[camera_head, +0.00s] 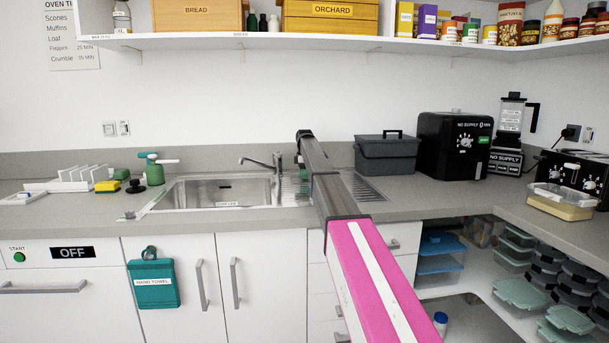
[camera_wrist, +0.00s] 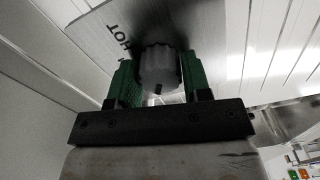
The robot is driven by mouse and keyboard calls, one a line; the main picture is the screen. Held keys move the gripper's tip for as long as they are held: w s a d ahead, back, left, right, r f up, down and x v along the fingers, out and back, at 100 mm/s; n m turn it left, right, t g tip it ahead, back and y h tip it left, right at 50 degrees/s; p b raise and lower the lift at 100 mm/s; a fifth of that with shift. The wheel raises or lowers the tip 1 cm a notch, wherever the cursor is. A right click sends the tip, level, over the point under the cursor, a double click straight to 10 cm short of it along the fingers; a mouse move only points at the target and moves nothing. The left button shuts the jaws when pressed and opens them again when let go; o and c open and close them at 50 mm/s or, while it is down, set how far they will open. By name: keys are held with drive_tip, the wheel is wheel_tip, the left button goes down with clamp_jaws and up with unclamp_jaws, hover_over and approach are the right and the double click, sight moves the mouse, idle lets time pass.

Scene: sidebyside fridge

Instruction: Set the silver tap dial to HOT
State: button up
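The tap dial (camera_wrist: 160,66) is a grey ribbed knob in front of a silver plate (camera_wrist: 88,38) in the wrist view. The word HOT is printed on the plate, up and left of the dial. A small dark mark shows on the dial's lower edge, pointing to the picture's bottom. My gripper (camera_wrist: 160,80) has one green finger on each side of the dial, close against it, and looks shut on it. In the head view my arm hides the dial and most of my gripper; a bit of green (camera_head: 303,174) shows beside the arm.
The sink (camera_head: 222,192) with its tap (camera_head: 262,163) lies left of my arm. A grey bin (camera_head: 386,155) and a black appliance (camera_head: 453,146) stand right of it. A shelf (camera_head: 240,41) with boxes runs above. Green bottle and dish rack stand left of the sink.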

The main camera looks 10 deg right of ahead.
drive_tip(key=c, duration=0.5)
drive_tip(key=shift+o, duration=0.3)
drive_tip(key=shift+m, duration=0.3)
drive_tip(key=m, duration=0.5)
drive_tip(key=shift+m, duration=0.3)
drive_tip(key=m, duration=1.1)
drive_tip(key=shift+m, duration=0.3)
drive_tip(key=m, duration=0.6)
